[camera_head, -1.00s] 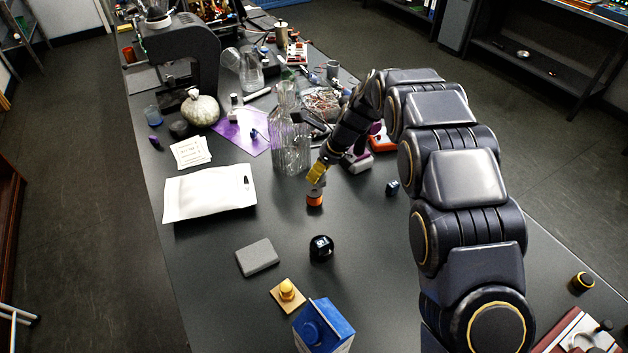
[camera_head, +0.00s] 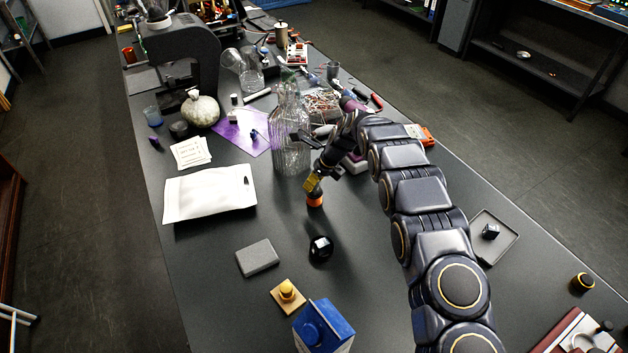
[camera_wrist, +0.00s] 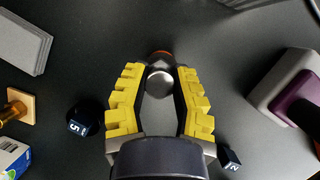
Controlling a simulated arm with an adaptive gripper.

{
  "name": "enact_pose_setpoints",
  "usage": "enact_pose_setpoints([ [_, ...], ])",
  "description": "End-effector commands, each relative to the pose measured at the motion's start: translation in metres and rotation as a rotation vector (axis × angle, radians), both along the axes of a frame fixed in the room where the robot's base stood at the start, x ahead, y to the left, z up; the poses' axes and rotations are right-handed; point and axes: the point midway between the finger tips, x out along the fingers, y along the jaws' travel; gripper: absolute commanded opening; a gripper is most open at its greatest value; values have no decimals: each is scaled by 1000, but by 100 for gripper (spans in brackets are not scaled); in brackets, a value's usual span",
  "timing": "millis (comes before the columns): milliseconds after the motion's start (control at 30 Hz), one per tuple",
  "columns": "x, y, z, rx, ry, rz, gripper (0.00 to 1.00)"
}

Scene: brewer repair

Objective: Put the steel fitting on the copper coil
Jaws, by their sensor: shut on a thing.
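The steel fitting (camera_wrist: 160,82) shows in the wrist view as a rounded grey metal piece between the two yellow-padded fingers. My gripper (camera_head: 314,182) is shut on it and points down at the table. An orange band (camera_head: 315,200) on a short dark round piece shows just below the fingers, and its orange edge shows beyond the fitting in the wrist view. I cannot tell whether this is part of the fitting or a separate piece. A copper-brown cylinder (camera_head: 282,33) at the far end of the table may be the copper coil; its windings are too small to tell.
A tall glass bottle (camera_head: 291,135) stands close behind my gripper. A white pouch (camera_head: 210,192) lies to the left. A black numbered piece (camera_head: 321,248), a grey block (camera_head: 257,258) and a blue carton (camera_head: 323,326) are nearer. A tray (camera_head: 508,245) is at right.

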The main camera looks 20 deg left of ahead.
Motion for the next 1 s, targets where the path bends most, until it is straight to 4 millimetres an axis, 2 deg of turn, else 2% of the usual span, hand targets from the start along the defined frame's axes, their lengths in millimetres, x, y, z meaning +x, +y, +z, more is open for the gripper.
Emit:
enact_pose_setpoints([
  [333,0,0,-3,2,-2,0,0],
  [367,0,0,-3,2,-2,0,33],
  [400,0,0,-3,2,-2,0,47],
  [767,0,0,0,1,-1,0,47],
  [867,0,-3,7,0,0,0,47],
  [1000,-1,-11,29,2,-4,-1,47],
])
